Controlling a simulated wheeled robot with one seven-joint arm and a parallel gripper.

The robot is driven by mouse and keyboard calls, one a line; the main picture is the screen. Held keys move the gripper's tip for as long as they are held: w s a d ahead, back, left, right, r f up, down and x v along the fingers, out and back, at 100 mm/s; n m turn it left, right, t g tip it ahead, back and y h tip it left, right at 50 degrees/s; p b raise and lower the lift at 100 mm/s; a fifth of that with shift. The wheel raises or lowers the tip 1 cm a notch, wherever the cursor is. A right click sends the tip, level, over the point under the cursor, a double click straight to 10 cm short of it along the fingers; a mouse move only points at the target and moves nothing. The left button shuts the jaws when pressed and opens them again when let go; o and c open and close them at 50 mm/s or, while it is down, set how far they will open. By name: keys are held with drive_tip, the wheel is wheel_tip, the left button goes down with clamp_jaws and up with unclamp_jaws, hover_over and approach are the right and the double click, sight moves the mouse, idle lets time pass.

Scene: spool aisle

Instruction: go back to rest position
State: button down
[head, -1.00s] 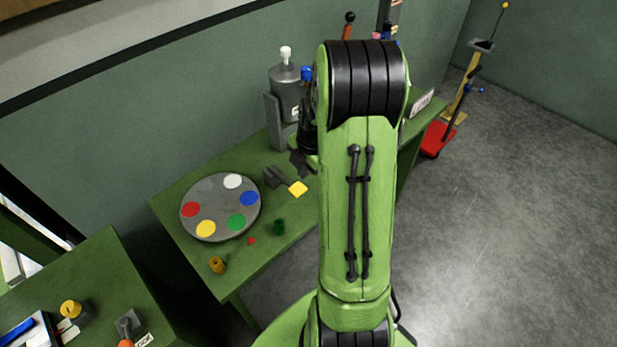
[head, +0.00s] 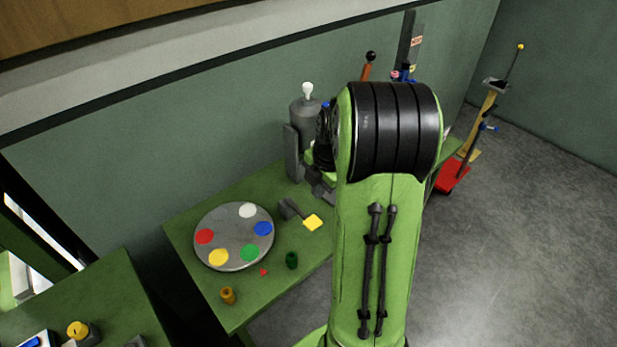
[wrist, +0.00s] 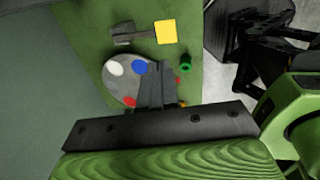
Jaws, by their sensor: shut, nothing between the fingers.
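My gripper (wrist: 157,85) shows in the wrist view with its two grey fingers together and nothing between them. From there it overlaps the grey round disc (wrist: 122,88) with coloured spots, and the fingers hide part of it. In the head view my raised green arm fills the middle right and hides most of the gripper. The disc (head: 234,262) lies on the green table left of my arm.
On the green table (head: 190,222) are a yellow square on a grey holder (head: 313,222), a dark green spool (head: 291,260), an orange spool (head: 228,295) and a grey canister (head: 303,118). A red-based stand (head: 452,176) is at right. Floor (head: 530,250) at right is clear.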

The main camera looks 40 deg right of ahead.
drive_tip(key=s+a+r+m+t, duration=0.1)
drive_tip(key=s+a+r+m, duration=0.1)
drive_tip(key=a+r+m, duration=0.4)
drive_tip(key=s+a+r+m, duration=0.2)
drive_tip(key=s+a+r, duration=0.15)
drive_tip(key=a, duration=0.45)
drive_tip(key=s+a+r+m+t, duration=0.2)
drive_tip(key=s+a+m, duration=0.5)
drive_tip(key=s+m, duration=0.3)
drive_tip(key=shift+s+r, duration=0.2)
drive_tip(key=shift+s, duration=0.15)
